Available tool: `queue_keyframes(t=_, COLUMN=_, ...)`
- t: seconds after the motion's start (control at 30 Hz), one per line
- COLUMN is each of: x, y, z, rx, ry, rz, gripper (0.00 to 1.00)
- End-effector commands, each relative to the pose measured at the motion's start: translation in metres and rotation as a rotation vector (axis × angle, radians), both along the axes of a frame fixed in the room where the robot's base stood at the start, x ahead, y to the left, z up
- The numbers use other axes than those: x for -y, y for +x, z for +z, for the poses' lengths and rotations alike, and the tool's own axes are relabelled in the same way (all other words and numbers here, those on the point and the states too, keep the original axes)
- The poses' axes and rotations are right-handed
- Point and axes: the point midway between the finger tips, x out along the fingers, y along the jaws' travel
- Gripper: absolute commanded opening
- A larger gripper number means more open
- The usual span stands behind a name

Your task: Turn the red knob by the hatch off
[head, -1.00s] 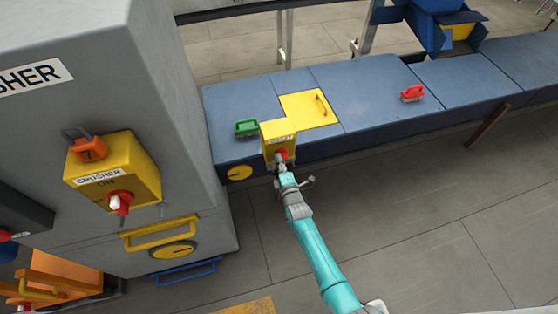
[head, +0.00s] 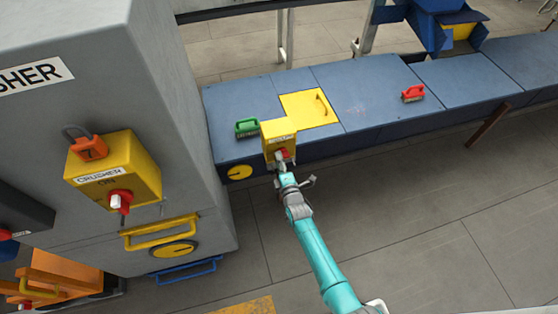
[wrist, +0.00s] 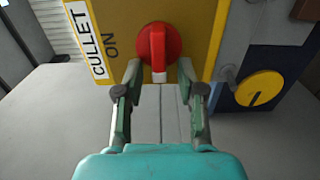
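The red knob (wrist: 158,48) is on the front of a yellow box labelled CULLET (head: 278,135), beside the hatch. In the wrist view its white mark points to the bottom of the picture, and the word ON is to its left. The yellow hatch (head: 303,108) with a handle lies in the blue conveyor top behind the box. My gripper (wrist: 160,74) is open in front of the knob. Its two fingertips are at the left and right of the knob's lower part. I cannot tell whether they touch it. In the head view my gripper partly hides the knob.
A grey crusher cabinet (head: 180,110) at the left carries another yellow box (head: 135,170) with a red knob (head: 119,200). A green brush (head: 246,127) and a red brush (head: 412,93) lie on the conveyor (head: 375,95). The floor at the right is clear.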

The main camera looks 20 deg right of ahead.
Motion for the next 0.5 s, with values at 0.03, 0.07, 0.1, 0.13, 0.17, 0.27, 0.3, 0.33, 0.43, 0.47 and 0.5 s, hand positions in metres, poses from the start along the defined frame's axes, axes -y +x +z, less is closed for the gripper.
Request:
queue_keyframes(t=0.03, x=0.0, y=-0.003, z=-0.001, rx=-0.001, ry=0.0, rz=0.0, gripper=0.39)
queue_keyframes(t=0.07, x=0.0, y=-0.006, z=-0.001, rx=-0.001, ry=0.0, rz=0.0, gripper=0.39)
queue_keyframes(t=0.1, x=0.0, y=-0.01, z=-0.001, rx=-0.001, ry=0.001, rz=0.0, gripper=0.39)
queue_keyframes(t=0.13, x=0.0, y=-0.014, z=-0.001, rx=-0.002, ry=0.001, rz=0.0, gripper=0.39)
queue_keyframes(t=0.17, x=0.0, y=-0.018, z=-0.002, rx=-0.002, ry=0.001, rz=0.0, gripper=0.39)
queue_keyframes(t=0.27, x=0.0, y=-0.034, z=-0.001, rx=-0.001, ry=0.001, rz=0.0, gripper=0.39)
queue_keyframes(t=0.3, x=0.0, y=-0.042, z=-0.002, rx=-0.002, ry=0.0, rz=0.0, gripper=0.39)
queue_keyframes(t=0.33, x=0.0, y=-0.048, z=-0.001, rx=-0.002, ry=0.0, rz=0.0, gripper=0.39)
queue_keyframes(t=0.43, x=0.0, y=-0.066, z=-0.001, rx=-0.002, ry=-0.001, rz=0.001, gripper=0.39)
queue_keyframes(t=0.47, x=0.0, y=-0.072, z=-0.002, rx=-0.002, ry=-0.001, rz=0.001, gripper=0.39)
queue_keyframes(t=0.5, x=0.0, y=-0.079, z=-0.001, rx=-0.002, ry=0.0, rz=0.0, gripper=0.39)
